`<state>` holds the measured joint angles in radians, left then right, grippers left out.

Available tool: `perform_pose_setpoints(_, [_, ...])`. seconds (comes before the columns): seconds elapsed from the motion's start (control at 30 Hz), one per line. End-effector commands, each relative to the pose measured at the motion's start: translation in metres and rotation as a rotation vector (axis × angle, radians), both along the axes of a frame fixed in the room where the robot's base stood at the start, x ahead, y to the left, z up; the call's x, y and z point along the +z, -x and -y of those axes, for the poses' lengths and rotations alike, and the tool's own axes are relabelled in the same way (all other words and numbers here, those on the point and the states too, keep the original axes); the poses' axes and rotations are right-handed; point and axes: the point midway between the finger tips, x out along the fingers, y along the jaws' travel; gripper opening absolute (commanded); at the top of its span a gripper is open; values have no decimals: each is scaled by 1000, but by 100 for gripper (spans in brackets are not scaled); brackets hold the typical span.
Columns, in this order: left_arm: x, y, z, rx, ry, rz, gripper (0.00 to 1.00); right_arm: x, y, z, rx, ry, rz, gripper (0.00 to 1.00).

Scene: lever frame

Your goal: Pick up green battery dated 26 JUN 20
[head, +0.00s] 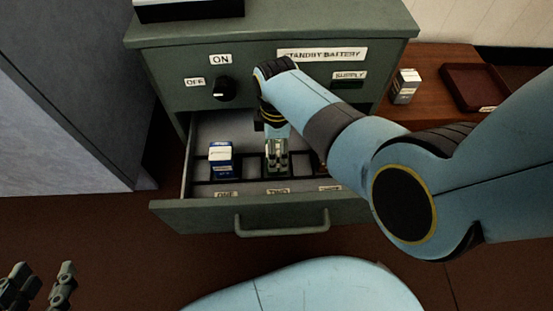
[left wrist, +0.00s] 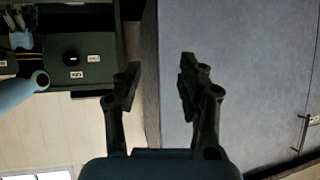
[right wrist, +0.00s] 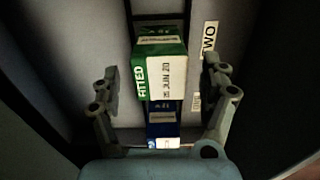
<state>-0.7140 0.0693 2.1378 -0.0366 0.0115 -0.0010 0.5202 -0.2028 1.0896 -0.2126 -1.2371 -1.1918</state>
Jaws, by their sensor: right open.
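The green battery (right wrist: 158,70) is in the drawer's middle part, beside the TWO label, in the right wrist view. Its side reads FITTED, and its pale label reads JUN 20; the day is too small to be sure of. My right gripper (right wrist: 160,85) is open, with one finger to each side of the battery and no clear contact. In the head view my right gripper (head: 277,155) reaches down into compartment TWO and largely hides the battery. My left gripper (head: 40,285) is open and empty at the lower left, also seen in the left wrist view (left wrist: 158,85).
A blue battery (head: 221,160) with a white top stands in compartment ONE. The open drawer (head: 180,215) has a front handle. A knob (head: 225,88) sits on the cabinet. A white box-like item (head: 404,87) and a dark tray (head: 478,88) are on the wooden table. My arm covers compartment three.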

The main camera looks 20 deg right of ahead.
Motion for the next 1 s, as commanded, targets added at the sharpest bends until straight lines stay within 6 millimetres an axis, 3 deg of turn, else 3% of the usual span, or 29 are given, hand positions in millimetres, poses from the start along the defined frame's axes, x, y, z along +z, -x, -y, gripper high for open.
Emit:
perform_pose_setpoints(0.03, [2,-5,1,-5,0,49,40,-8,2,0,0,0,-4,79])
perform_pose_setpoints(0.23, [26,-20,5,-24,3,210,40,-15,1,0,0,0,-2,79])
perform_pose_setpoints(0.57, [33,-22,6,-27,4,246,40,-13,0,0,0,0,1,78])
perform_pose_setpoints(1.0, [33,-22,6,-27,4,245,40,-14,0,0,0,0,0,20])
